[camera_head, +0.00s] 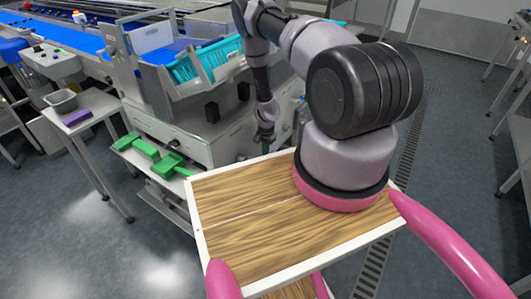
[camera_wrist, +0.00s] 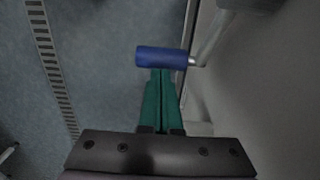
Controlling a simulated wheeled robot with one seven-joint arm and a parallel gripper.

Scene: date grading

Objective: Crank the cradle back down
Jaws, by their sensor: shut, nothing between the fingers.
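A blue cylindrical crank handle (camera_wrist: 165,57) shows in the wrist view, joined on its right to a grey metal crank arm (camera_wrist: 208,40). My gripper (camera_wrist: 160,74) has its green fingers together, with nothing between them. The fingertips overlap the lower edge of the handle in the picture; I cannot tell whether they touch it. In the head view my gripper (camera_head: 265,140) hangs low beside the machine's right side, and the crank is hidden there. A pale cradle (camera_head: 187,90) on the machine holds a teal crate (camera_head: 210,60) and looks tilted toward the front.
The grey machine body (camera_head: 215,140) stands just left of my gripper. Green scoops (camera_head: 172,163) lie on a low shelf. A side table (camera_head: 85,118) holds a grey bin (camera_head: 61,100) and a purple item. A floor drain (camera_wrist: 55,75) crosses open floor left of the handle.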

